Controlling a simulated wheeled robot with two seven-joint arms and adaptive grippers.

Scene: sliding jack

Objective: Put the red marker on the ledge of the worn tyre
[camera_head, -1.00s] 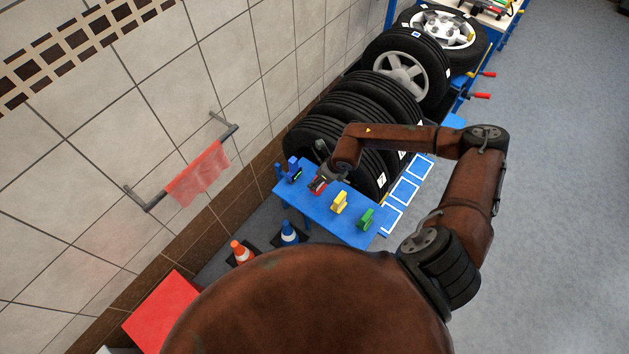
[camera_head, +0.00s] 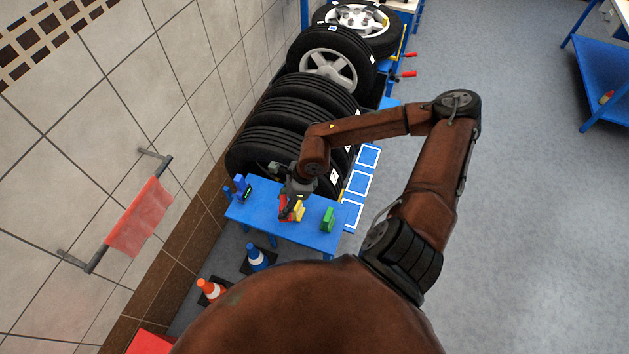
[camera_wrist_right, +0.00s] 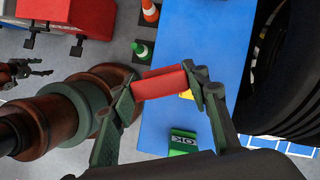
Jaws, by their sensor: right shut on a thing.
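My right gripper (camera_head: 290,204) is shut on the red marker (camera_head: 284,213), over the front part of the blue table (camera_head: 262,222). In the right wrist view the red marker (camera_wrist_right: 158,83) lies across between the two fingertips. The yellow marker (camera_head: 299,212) is close beside it, partly hidden. Several black tyres (camera_head: 270,150) stand in a row behind the table; I cannot tell which is worn. Blue ledges with white outlines (camera_head: 358,183) run along their right side. A small gripper, apparently my left (camera_wrist_right: 28,72), shows at the left edge of the wrist view.
A green marker (camera_head: 328,219) stands at the table's right end and a blue one (camera_head: 240,186) at its left. A blue cone (camera_head: 257,256) and an orange cone (camera_head: 211,289) stand on the floor in front. A towel rail (camera_head: 98,258) juts from the wall.

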